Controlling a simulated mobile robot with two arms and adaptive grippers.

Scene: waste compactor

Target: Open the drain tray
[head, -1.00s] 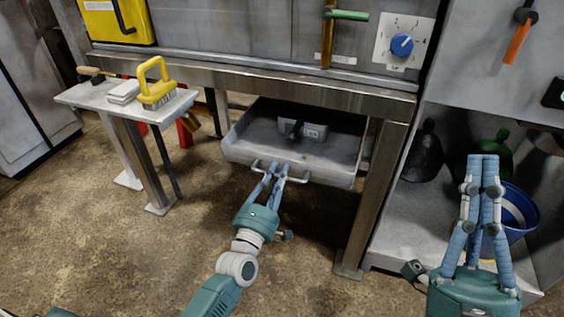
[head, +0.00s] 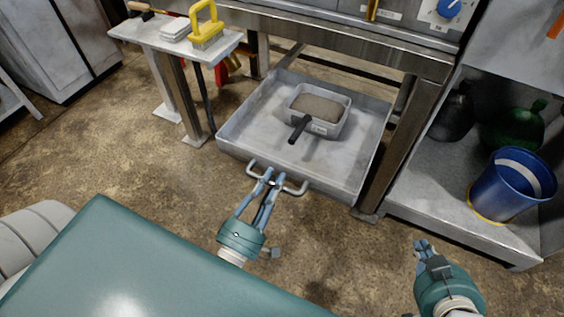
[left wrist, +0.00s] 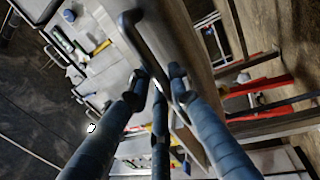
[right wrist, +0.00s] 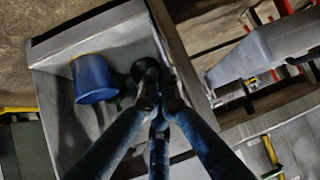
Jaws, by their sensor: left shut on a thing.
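The drain tray (head: 245,135) is a grey, shallow metal drawer, pulled well out from under the steel bench frame. It has a curved bar handle (head: 293,190) on its front. My left gripper (head: 271,176) is shut on this handle; the left wrist view shows the handle bar (left wrist: 150,45) between the fingers. A small grey container (head: 338,129) with sandy contents and a dark handle sits inside the tray toward the back. My right gripper (head: 424,246) is shut and empty, low at the right, apart from the tray.
A side table (head: 150,36) with a yellow brush (head: 206,28) stands left of the tray. A steel bench leg (head: 405,140) is close on the tray's right. A shelf with a blue bucket (head: 512,185) stands further right. Floor in front is clear.

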